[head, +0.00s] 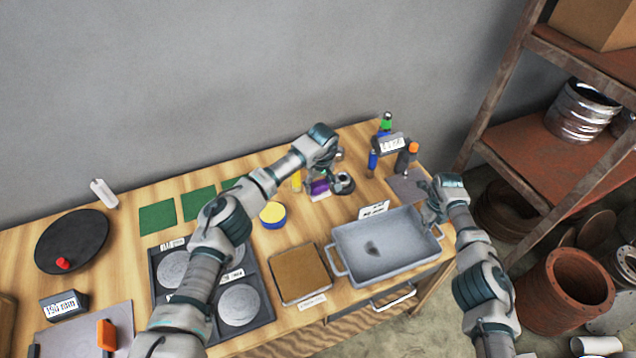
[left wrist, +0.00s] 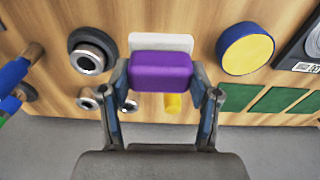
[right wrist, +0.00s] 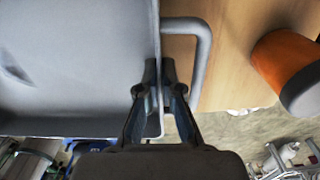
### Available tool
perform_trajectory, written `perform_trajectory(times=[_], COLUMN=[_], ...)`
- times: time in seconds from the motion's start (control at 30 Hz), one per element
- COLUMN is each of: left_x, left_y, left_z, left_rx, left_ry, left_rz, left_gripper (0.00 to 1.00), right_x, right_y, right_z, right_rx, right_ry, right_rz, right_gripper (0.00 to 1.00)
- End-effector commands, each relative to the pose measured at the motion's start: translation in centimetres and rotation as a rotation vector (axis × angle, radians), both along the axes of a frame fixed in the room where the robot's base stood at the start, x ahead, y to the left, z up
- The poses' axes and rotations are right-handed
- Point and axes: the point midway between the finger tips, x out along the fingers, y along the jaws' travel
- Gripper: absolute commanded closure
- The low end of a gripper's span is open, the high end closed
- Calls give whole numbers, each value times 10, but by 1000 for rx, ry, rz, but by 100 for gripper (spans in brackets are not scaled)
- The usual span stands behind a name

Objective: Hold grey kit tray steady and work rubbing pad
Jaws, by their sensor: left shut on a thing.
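The grey kit tray (head: 372,262) stands at the front right of the table, with a small dark patch on its floor. My right gripper (head: 428,215) is at its right end. In the right wrist view its fingers (right wrist: 164,72) straddle the tray's wall beside the loop handle and close on it. The purple rubbing pad (head: 319,187) is at the back middle of the table. My left gripper (left wrist: 162,82) is shut on the pad's two ends, in front of a white card. Whether the pad is off the table cannot be told.
A yellow-topped blue round tub (head: 273,214) and a brown square pad (head: 299,273) lie left of the tray. A dark ring fitting (head: 342,183) is close to the left gripper. Bottles (head: 407,157) stand behind the tray. A rusty shelf (head: 550,150) is at the right.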

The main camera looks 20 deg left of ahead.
Motion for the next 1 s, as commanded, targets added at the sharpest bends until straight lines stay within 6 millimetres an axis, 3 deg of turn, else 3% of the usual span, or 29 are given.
perform_trajectory(times=[0.17,0.37,0.5,0.7,1.0], left_x=[-12,-30,-44,-58,-68], left_y=[-19,-43,-67,-88,-100], left_z=[-16,-26,-24,-14,0], left_rx=[2,4,2,2,0], left_ry=[1,0,1,1,1], left_rz=[240,722,1066,1510,1900], left_gripper=[66,66,66,66,66], right_x=[0,0,0,0,0], right_y=[0,0,0,0,0], right_z=[0,0,0,0,0], right_rx=[1,0,1,1,1], right_ry=[-1,0,-1,-1,-1], right_rz=[0,0,0,0,0], right_gripper=[100,100,100,100,100])
